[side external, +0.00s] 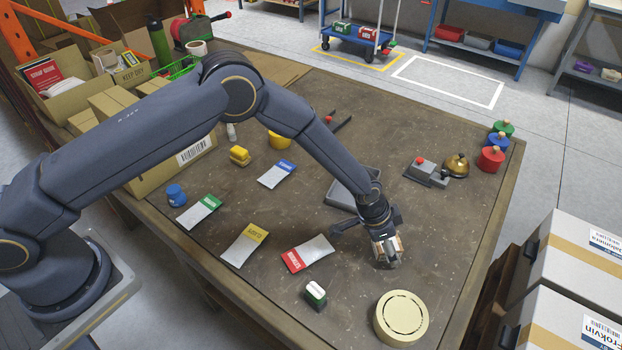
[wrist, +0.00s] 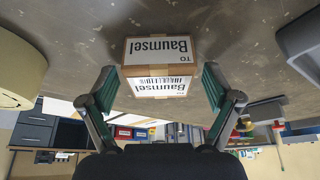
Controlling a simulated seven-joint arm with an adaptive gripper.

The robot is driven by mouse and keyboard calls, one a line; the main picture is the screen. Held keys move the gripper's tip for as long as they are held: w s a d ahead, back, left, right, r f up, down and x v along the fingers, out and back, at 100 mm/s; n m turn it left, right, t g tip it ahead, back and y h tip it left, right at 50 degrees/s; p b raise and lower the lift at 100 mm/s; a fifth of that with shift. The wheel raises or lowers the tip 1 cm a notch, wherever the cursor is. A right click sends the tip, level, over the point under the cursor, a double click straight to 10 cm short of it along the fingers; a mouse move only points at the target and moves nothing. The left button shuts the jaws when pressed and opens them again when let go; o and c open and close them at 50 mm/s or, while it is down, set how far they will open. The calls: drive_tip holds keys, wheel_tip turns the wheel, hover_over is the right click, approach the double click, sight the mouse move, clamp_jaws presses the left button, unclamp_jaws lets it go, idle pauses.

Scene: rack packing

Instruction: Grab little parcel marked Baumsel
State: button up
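The little parcel marked Baumsel (wrist: 160,52) is a small brown box with white labels. It sits between the two fingers of my gripper (wrist: 160,88) in the wrist view, upside down in the picture. The green-padded fingers stand on either side of it, with a narrow gap showing at each side, so my gripper looks open around it. In the side view my gripper (side external: 386,252) points down at the table, and the parcel is mostly hidden by the fingers.
A cream round roll (side external: 401,318) lies close by at the table's front edge. A grey tray (side external: 345,190) is behind. A bell (side external: 456,165) stands further right. The table right of my gripper is clear.

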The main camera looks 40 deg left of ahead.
drive_tip(key=c, duration=1.2)
drive_tip(key=shift+r, duration=0.1)
